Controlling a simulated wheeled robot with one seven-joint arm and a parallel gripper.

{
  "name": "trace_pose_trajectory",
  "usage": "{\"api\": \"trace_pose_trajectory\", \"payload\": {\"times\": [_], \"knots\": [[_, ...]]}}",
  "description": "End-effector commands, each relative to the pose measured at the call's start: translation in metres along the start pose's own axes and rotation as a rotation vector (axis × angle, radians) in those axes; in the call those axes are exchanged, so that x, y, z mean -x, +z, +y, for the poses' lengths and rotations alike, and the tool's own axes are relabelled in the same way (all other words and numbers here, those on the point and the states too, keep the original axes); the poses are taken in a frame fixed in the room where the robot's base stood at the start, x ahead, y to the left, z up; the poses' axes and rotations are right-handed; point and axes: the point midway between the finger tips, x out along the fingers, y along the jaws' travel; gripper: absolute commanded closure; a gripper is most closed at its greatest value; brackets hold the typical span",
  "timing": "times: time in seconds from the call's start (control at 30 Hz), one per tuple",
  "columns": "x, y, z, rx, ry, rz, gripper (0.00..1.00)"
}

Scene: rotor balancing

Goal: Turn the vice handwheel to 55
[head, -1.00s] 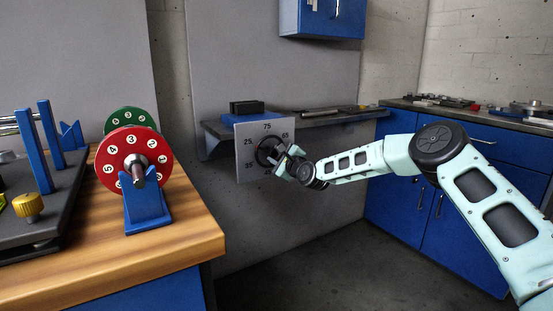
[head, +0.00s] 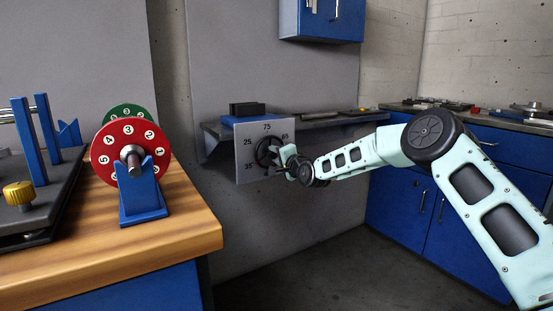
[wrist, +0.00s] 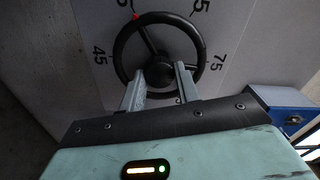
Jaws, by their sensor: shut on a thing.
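The vice handwheel is a black spoked wheel (wrist: 117,45) on a grey plate (wrist: 240,12) with numbers around it. In the head view the wheel (head: 263,152) is partly hidden by my gripper (head: 285,160). In the wrist view, a red mark (wrist: 135,16) on the rim points at a number at top left, cut off by the frame edge and ending in 5. The 45 (wrist: 99,56) is at left and the 75 (wrist: 220,57) at right.
A grey shelf (head: 325,123) runs behind the plate. A wooden bench (head: 105,245) with a red numbered disc (head: 108,155) on a blue stand is at left. Blue cabinets (head: 400,190) are at right. The floor between is clear.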

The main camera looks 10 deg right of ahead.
Motion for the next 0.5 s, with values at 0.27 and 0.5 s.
{"api": "trace_pose_trajectory", "payload": {"times": [0.27,0.5], "knots": [[0.0000,0.0019,0.0006,0.265,0.000,-0.003,0.91],[0.0001,0.0020,0.0004,0.493,0.000,-0.002,0.91]]}}
